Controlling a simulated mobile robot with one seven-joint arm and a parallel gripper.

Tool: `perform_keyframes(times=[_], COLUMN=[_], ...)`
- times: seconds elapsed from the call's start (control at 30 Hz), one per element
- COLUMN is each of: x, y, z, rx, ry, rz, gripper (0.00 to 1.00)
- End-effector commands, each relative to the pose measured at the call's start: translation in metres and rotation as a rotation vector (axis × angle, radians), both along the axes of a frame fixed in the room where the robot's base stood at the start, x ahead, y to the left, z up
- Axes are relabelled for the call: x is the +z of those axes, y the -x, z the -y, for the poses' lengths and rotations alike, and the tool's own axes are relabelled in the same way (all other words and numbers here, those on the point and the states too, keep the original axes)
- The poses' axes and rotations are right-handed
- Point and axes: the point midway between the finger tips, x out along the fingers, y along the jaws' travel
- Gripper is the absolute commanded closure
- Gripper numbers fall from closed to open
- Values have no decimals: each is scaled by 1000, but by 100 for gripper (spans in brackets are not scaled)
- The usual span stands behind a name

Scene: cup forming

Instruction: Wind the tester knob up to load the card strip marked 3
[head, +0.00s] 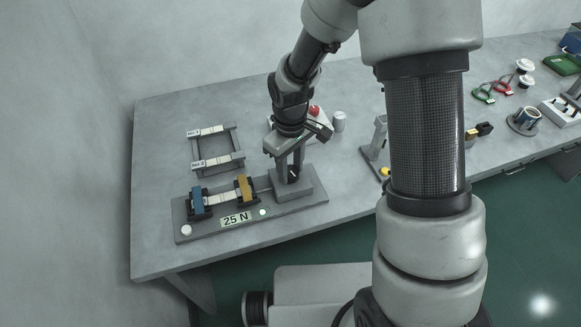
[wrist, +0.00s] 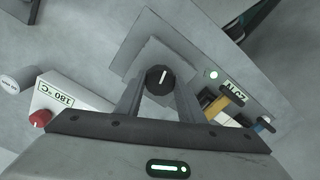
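The tester (head: 205,237) is a grey base plate at the front left of the table, with its display (head: 236,219) reading 25 N. A pale card strip (head: 219,198) spans the blue clamp (head: 198,200) and the yellow clamp (head: 244,188); no number is readable on it. The black knob (wrist: 159,78) with a white pointer line sits on the block at the tester's right end. My gripper (wrist: 158,88) is over this block, its two fingers apart on either side of the knob. Whether they touch the knob is unclear.
A grey rack (head: 214,164) behind the tester holds strips labelled 1 and 2. A box reading 180 °C (wrist: 60,97) with a red knob and a white cylinder (head: 339,121) stand behind my gripper. Another device (head: 378,150) and several tools lie further right. My arm covers part of the table.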

Motion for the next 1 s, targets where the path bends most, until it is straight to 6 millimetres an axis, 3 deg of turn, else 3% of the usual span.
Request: perform_keyframes(times=[0.07, 0.47, 1.0], x=[0, 0, 0], y=[0, 0, -1], z=[0, 0, 0], rx=[0, -77, -537], ry=[0, 0, -1], rz=[0, 1, 2], gripper=[87, 87, 87])
